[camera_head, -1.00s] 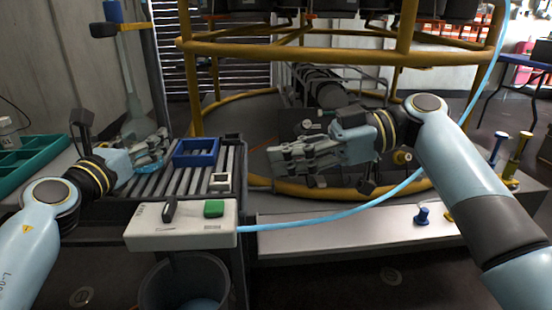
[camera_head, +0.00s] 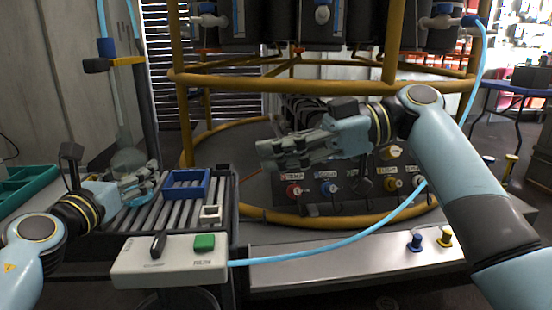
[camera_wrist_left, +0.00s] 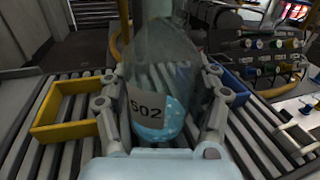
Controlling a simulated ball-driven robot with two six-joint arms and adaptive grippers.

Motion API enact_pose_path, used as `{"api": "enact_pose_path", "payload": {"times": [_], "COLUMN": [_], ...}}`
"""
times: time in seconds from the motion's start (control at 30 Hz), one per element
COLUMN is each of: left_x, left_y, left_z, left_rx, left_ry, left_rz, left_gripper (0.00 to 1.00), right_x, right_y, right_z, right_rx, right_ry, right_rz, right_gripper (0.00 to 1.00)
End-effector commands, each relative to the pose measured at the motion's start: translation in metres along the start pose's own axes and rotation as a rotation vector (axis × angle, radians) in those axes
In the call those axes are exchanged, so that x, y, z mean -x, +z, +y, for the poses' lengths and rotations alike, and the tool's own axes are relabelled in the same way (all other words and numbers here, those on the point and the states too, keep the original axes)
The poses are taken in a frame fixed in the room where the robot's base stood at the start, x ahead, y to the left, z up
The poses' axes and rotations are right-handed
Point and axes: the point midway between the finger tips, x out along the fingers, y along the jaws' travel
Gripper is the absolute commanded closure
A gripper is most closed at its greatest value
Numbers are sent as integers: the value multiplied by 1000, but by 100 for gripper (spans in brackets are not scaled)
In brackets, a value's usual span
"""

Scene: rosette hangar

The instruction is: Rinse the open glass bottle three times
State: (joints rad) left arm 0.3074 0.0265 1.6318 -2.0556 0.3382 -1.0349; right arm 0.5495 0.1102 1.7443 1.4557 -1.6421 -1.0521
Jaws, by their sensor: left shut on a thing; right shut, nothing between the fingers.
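A clear glass bottle (camera_wrist_left: 165,60) labelled S02 stands between the fingers of my left gripper (camera_wrist_left: 160,115). Some blue liquid lies in its lower part. In the head view the bottle (camera_head: 127,160) is partly hidden by my left gripper (camera_head: 150,180), which is shut on it over the roller rack (camera_head: 150,215). I cannot tell whether its base touches the rollers. My right gripper (camera_head: 268,152) is shut and empty, in front of the round yellow-framed station.
A control box (camera_head: 125,265) with a black switch and green button (camera_head: 204,242) fronts the rack. A blue tray (camera_head: 186,186) and a yellow tray (camera_wrist_left: 62,112) sit on the rollers. A blue hose (camera_head: 330,248) crosses the front. Labelled knobs (camera_head: 330,187) line the station.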

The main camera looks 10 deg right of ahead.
Motion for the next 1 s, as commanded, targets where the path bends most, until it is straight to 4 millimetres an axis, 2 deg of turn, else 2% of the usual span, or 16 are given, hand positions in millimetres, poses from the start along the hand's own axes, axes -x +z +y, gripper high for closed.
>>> {"api": "enact_pose_path", "payload": {"times": [0.27,1.0], "left_x": [6,69], "left_y": [1,1], "left_z": [-1,-18], "left_rx": [-1,-1], "left_ry": [0,1], "left_rz": [-1,-1], "left_gripper": [78,78], "right_x": [1,6], "right_y": [-3,-22], "right_z": [0,0], "right_rx": [2,16], "right_ry": [1,4], "right_rz": [0,0], "right_gripper": [100,100]}}
